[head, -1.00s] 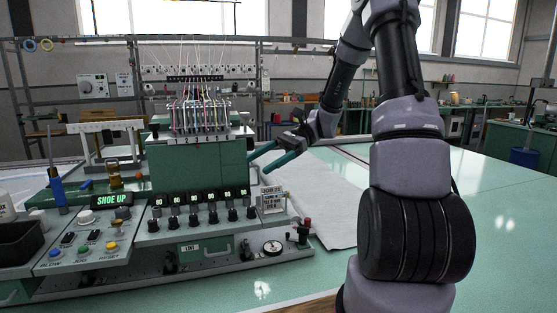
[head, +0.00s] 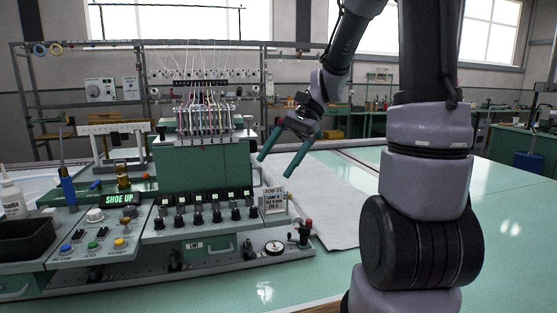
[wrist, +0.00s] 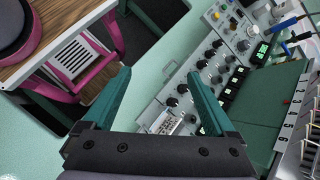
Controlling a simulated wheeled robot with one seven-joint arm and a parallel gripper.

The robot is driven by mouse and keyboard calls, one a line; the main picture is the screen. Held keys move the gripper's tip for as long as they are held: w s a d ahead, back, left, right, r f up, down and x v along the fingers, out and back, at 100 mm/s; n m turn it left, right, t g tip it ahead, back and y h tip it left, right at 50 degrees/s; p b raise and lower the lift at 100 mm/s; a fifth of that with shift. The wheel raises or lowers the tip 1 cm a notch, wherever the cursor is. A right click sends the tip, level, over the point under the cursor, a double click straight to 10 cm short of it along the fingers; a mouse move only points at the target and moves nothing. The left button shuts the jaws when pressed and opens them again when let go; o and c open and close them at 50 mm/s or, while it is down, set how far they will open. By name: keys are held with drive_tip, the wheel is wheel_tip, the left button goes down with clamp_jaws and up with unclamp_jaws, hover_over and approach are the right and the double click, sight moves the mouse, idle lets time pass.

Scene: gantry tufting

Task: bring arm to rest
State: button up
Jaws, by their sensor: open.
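My gripper (head: 279,163) has two green fingers that stand apart with nothing between them. In the head view it hangs in the air to the right of the green tufting machine head (head: 200,165), pointing down and to the left. In the wrist view my gripper (wrist: 158,98) is open and empty, above the pale green table and the machine's control panel (wrist: 205,85). My arm rises on the right of the head view and bends over to the gripper.
A white sheet (head: 325,205) lies on the green table (head: 505,235), which is clear at right. The wrist view shows a wooden-topped pink-framed cart (wrist: 55,28).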

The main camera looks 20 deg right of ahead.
drive_tip(key=s+d+r+n+t+h, duration=0.5)
drive_tip(key=s+r+t, duration=0.3)
drive_tip(key=r, duration=0.3)
drive_tip(key=shift+s+d+t+h, duration=0.2)
drive_tip(key=shift+d+t+h, duration=0.2)
drive_tip(key=shift+d+t, duration=0.4)
drive_tip(key=shift+a, duration=0.15)
